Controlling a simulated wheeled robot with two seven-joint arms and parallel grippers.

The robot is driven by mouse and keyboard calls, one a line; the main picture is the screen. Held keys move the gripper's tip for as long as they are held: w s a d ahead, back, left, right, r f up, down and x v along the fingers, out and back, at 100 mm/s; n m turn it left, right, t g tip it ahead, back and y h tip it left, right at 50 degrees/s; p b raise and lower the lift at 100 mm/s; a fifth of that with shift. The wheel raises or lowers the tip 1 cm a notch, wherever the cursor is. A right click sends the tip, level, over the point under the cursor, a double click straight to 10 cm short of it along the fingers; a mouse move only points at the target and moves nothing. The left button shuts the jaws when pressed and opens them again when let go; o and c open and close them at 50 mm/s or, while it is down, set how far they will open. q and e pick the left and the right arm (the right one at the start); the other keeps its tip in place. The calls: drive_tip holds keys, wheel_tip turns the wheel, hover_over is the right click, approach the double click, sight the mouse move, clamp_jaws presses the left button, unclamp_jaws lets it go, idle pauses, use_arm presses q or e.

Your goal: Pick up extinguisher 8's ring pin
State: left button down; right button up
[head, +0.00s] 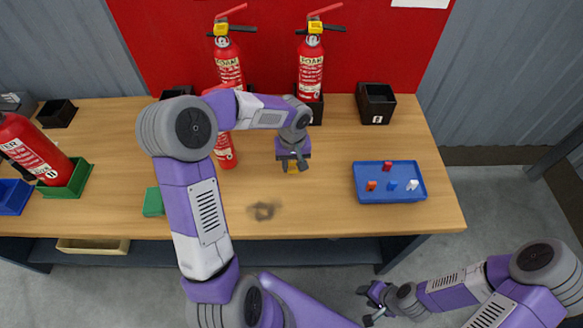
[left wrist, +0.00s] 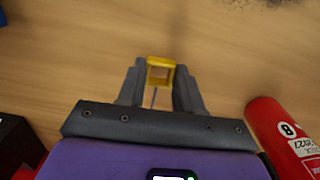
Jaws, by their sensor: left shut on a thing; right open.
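The ring pin (left wrist: 161,70) is a yellow square loop with a thin shaft, held between the fingers of my left gripper (left wrist: 159,90) in the left wrist view. In the head view my left gripper (head: 293,160) is over the middle of the table, with the yellow pin (head: 292,170) at its tips. Extinguisher 8 (left wrist: 284,138) is red with a round 8 label, apart from the gripper in the left wrist view. In the head view a red extinguisher (head: 226,153) is partly hidden behind my left arm. My right gripper (head: 372,302) is open and empty beyond the table's front edge.
A blue tray (head: 372,199) with several small coloured pieces lies on the right of the table. Two extinguishers (head: 228,62) (head: 311,68) stand at the back. A black holder (head: 376,104) is at back right. A dark smudge (head: 264,210) marks clear wood in front.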

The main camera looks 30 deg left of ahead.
sight(292, 167)
use_arm(q)
drive_tip(key=shift+r+p, duration=1.05)
drive_tip(key=shift+r, duration=0.5)
